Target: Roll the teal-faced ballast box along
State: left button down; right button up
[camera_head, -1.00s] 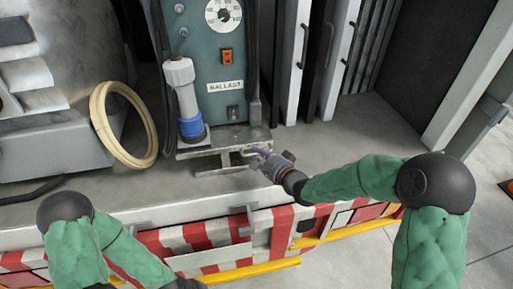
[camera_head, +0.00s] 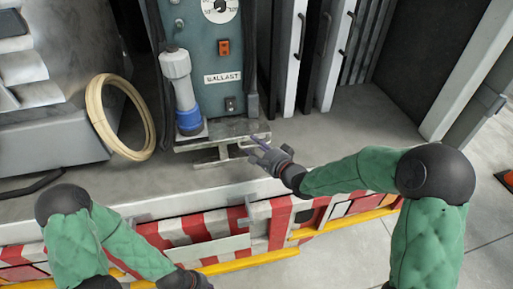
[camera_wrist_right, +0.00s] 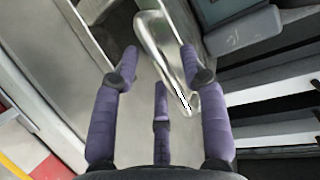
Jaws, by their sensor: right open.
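The teal-faced ballast box (camera_head: 221,50) stands upright on the truck bed, with a dial, orange switch and BALLAST label. A metal plate and low frame (camera_head: 205,150) project at its foot. My right gripper (camera_head: 262,146) is beside the frame's right end. In the right wrist view, its purple fingers (camera_wrist_right: 160,85) are spread, with a bent shiny metal bar (camera_wrist_right: 158,40) passing between them; whether they touch it is unclear. My left gripper (camera_head: 184,280) is at the bottom edge, mostly cut off, away from the box.
A cream hose coil (camera_head: 90,105) leans left of the box. A grey connector with a blue end (camera_head: 187,121) hangs on the box's left front. White-edged doors (camera_head: 292,60) stand close right. The bed (camera_head: 350,130) is clear to the right; a striped barrier (camera_head: 200,228) lines the front.

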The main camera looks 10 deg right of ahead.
jog(key=v, duration=1.2)
jog(key=s+a+f+n+g+h, duration=0.1)
jog(key=a+f+n+g, duration=0.15)
jog(key=f, duration=0.85)
jog(key=s+a+f+n+g+h, duration=0.15)
jog(key=f+g, duration=0.25)
jog(key=f, duration=0.6)
jog(key=s+a+f+n+g, duration=0.2)
jog(key=s+f+n+g, duration=0.2)
jog(key=s+f, duration=0.4)
jog(key=s+a+f+n+g, duration=0.3)
jog(key=s+f+n, duration=0.1)
jog(key=s+f, duration=0.4)
jog(key=shift+a+f+g, duration=0.25)
jog(key=shift+f+g, duration=0.1)
jog(key=shift+c, duration=0.4)
